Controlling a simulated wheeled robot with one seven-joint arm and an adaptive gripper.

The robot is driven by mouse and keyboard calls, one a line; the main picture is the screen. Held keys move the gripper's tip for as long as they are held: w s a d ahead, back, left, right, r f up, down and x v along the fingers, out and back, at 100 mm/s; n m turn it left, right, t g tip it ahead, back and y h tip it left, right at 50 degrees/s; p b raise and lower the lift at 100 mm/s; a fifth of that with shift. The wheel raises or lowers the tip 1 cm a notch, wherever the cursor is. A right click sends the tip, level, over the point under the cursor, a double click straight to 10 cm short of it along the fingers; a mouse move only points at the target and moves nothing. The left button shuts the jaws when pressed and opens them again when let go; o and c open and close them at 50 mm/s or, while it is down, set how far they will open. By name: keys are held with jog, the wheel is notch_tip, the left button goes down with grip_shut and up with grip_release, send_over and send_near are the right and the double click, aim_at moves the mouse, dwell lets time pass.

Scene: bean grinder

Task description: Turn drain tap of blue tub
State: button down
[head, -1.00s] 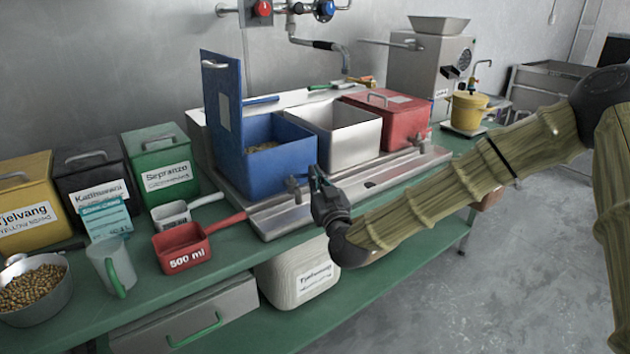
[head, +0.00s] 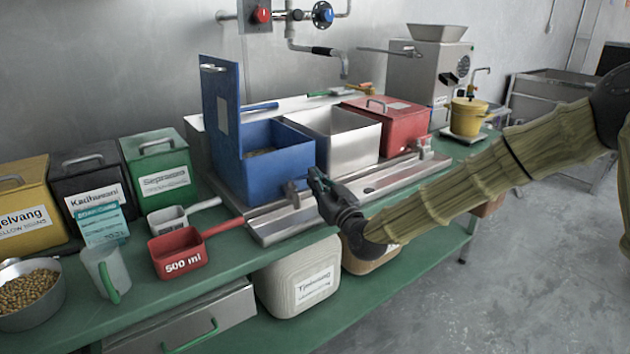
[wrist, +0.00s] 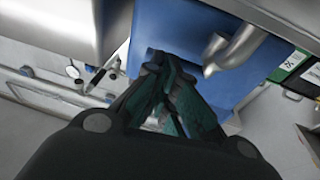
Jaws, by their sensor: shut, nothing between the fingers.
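The blue tub (head: 275,170) stands in the metal drain tray with its blue lid raised upright at the left. Beans lie inside it. Its grey metal drain tap (head: 292,193) sticks out low on the front face. My gripper (head: 314,178) is just to the right of the tap, in front of the tub, shut and empty. In the wrist view my gripper's fingertips (wrist: 165,65) are together before the blue tub wall (wrist: 180,30), and the tap (wrist: 235,50) is beside them. Whether the fingers touch the tap I cannot tell.
A steel tub (head: 345,145) and a red lidded tub (head: 400,125) stand to the right. A red 500 ml scoop (head: 180,253) lies on the green bench at the left, its handle reaching toward the tray. Open floor lies in front of the bench.

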jog(key=w+d+v, duration=0.1)
jog(key=v, duration=1.2)
jog(key=s+d+f+m+g+h, duration=0.1)
jog(key=s+d+f+g+h, duration=0.15)
jog(key=s+f, duration=0.65)
jog(key=s+d+f+m+g+h, duration=0.2)
jog(key=s+f+g, duration=0.1)
jog(key=f, duration=1.2)
jog(key=s+d+f+m+g+h, duration=0.1)
jog(key=s+d+f+g+h, duration=0.15)
jog(key=s+f, duration=0.6)
jog(key=s+d+f+m+g+h, duration=0.25)
jog(key=s+d+f+g, duration=0.45)
jog(key=s+f, duration=0.7)
jog(key=s+d+f+m+g+h, duration=0.1)
jog(key=s+d+f+g+h, duration=0.1)
jog(key=s+d, duration=0.65)
notch_tip(320, 180, up, 16)
jog(key=s+a+p, duration=0.1)
jog(key=p, duration=1.5)
jog(key=shift+s+a+r, duration=0.15)
jog(key=shift+s+a, duration=0.2)
jog(key=shift+s, duration=0.05)
